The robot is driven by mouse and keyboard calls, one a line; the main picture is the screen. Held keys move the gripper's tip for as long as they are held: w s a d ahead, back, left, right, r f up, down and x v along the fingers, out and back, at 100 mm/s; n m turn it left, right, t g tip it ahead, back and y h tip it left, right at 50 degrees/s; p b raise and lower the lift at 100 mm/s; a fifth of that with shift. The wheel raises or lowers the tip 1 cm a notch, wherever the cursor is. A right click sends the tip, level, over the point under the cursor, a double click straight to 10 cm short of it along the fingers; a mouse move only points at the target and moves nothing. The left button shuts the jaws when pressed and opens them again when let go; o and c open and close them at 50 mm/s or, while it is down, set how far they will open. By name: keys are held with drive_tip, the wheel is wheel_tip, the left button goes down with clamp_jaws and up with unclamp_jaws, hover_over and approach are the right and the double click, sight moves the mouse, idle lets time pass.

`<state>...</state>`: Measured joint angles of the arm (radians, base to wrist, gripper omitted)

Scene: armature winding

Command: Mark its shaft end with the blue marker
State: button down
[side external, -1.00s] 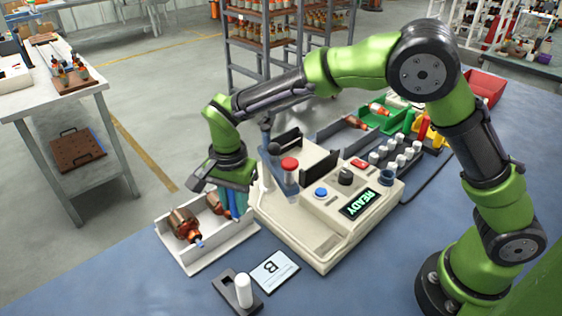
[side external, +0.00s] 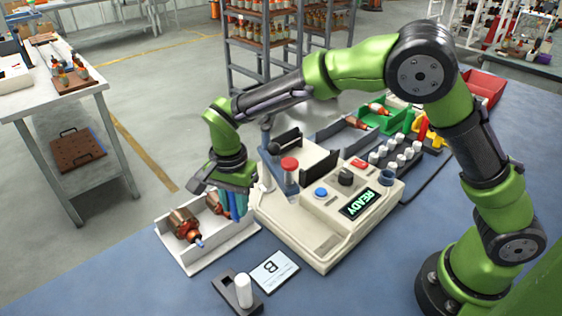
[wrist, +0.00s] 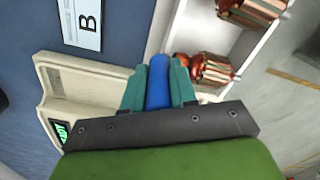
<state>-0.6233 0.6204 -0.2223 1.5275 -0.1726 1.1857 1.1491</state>
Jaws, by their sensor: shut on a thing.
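My gripper (wrist: 157,72) is shut on a blue marker (wrist: 158,82), which sits between its teal fingers in the wrist view. In the side external view my gripper (side external: 234,212) hangs over the right side of a white tray (side external: 215,257). The nearer copper armature (side external: 184,224) lies in that tray, left of the fingers and apart from them. Its shaft end (side external: 200,243) points to the front right and looks blue. A second armature (side external: 214,204) lies behind, partly hidden by my gripper. The marker's tip cannot be made out.
A beige machine (side external: 300,228) with a READY display stands right of the tray, close to my gripper. A card marked B (side external: 273,271) and a black holder (side external: 228,290) with a white upright piece (side external: 243,290) lie in front. Blue tabletop is clear at front right.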

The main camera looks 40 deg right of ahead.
idle(0.6)
drive_tip(key=shift+r, duration=3)
